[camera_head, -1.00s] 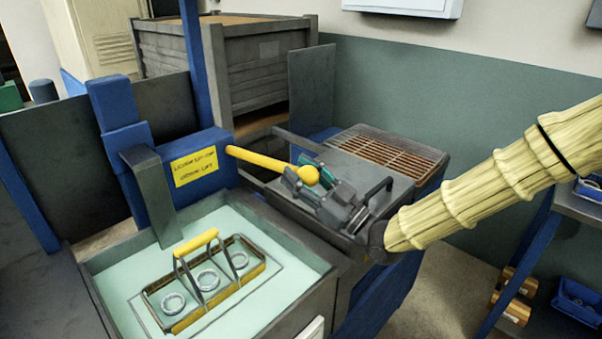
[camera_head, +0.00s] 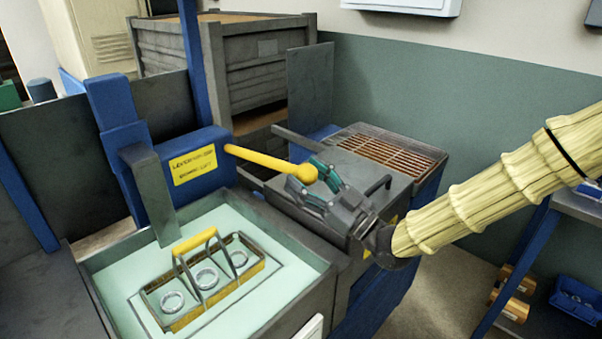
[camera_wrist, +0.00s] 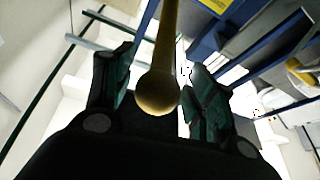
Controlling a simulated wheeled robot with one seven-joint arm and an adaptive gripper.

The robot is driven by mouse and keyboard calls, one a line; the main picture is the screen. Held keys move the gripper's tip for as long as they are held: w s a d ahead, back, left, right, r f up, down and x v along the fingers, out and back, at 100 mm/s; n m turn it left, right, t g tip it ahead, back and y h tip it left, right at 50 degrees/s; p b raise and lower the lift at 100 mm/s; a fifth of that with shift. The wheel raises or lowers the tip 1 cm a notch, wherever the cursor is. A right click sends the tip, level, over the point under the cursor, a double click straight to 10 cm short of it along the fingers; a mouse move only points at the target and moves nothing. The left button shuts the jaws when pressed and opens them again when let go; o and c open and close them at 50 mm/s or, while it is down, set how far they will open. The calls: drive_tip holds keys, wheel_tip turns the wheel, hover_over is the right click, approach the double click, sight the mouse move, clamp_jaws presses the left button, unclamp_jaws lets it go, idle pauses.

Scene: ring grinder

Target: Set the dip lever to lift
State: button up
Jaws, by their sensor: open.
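The dip lever (camera_head: 262,160) is a yellow rod with a ball knob (camera_head: 306,173) at its right end. It sticks out to the right from a blue housing with a yellow label (camera_head: 194,165), sloping slightly down. My gripper (camera_head: 318,184) is open right at the knob. In the wrist view the knob (camera_wrist: 157,93) and the rod (camera_wrist: 168,40) lie between the two green-padded fingers of my gripper (camera_wrist: 158,92), with visible gaps on both sides. The label's words are too blurred to read surely.
A tank (camera_head: 318,262) of pale liquid stands at front left, with a yellow-handled basket (camera_head: 205,280) of rings in it. A grey bench with a brown grate (camera_head: 385,152) lies behind my gripper. A grey crate (camera_head: 255,70) stands at the back. A blue bin (camera_head: 577,302) is at lower right.

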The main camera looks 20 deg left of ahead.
drive_tip(key=s+d, duration=0.2)
drive_tip(key=d, duration=1)
drive_tip(key=shift+s+d+f, duration=0.2)
drive_tip(key=shift+s+d, duration=0.15)
drive_tip(key=shift+s, duration=0.05)
